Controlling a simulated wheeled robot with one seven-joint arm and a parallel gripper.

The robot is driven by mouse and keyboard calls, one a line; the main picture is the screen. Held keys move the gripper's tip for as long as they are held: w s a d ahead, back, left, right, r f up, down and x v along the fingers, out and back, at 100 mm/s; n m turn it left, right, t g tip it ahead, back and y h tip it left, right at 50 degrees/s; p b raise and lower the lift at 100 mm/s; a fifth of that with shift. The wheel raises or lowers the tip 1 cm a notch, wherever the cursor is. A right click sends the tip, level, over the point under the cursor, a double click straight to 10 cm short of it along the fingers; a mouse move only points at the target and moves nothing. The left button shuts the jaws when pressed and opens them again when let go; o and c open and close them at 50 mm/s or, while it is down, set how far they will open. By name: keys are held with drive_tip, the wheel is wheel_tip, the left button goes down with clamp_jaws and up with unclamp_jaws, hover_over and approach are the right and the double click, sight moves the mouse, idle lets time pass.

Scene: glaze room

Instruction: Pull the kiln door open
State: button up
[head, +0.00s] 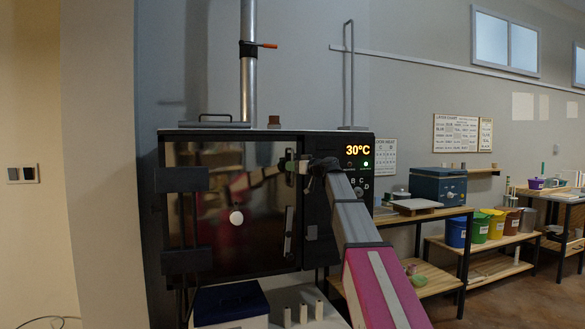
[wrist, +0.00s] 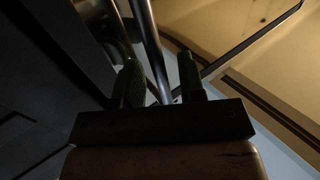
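The kiln door (head: 235,255) is a glossy dark panel on the front of the kiln, with black hinges on its left side. It looks shut. A metal handle bar (head: 289,232) stands upright near its right edge; its upper part is hidden by my gripper (head: 296,166). In the wrist view a metal bar (wrist: 150,50), seemingly this handle, runs between the two dark fingers of my gripper (wrist: 161,82). The fingers are apart, with a gap visible at the bar's right side. I cannot tell whether the left finger touches it.
The kiln display (head: 358,150) reads 30°C with a green light. A dark blue box (head: 231,303) and pale posts (head: 303,312) stand below the door. A slatted bench (head: 430,216) with a blue box (head: 438,187) is at the right. Floor at far right is clear.

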drive_tip(key=shift+w+a, duration=0.2)
drive_tip(key=shift+a, duration=0.05)
clamp_jaws()
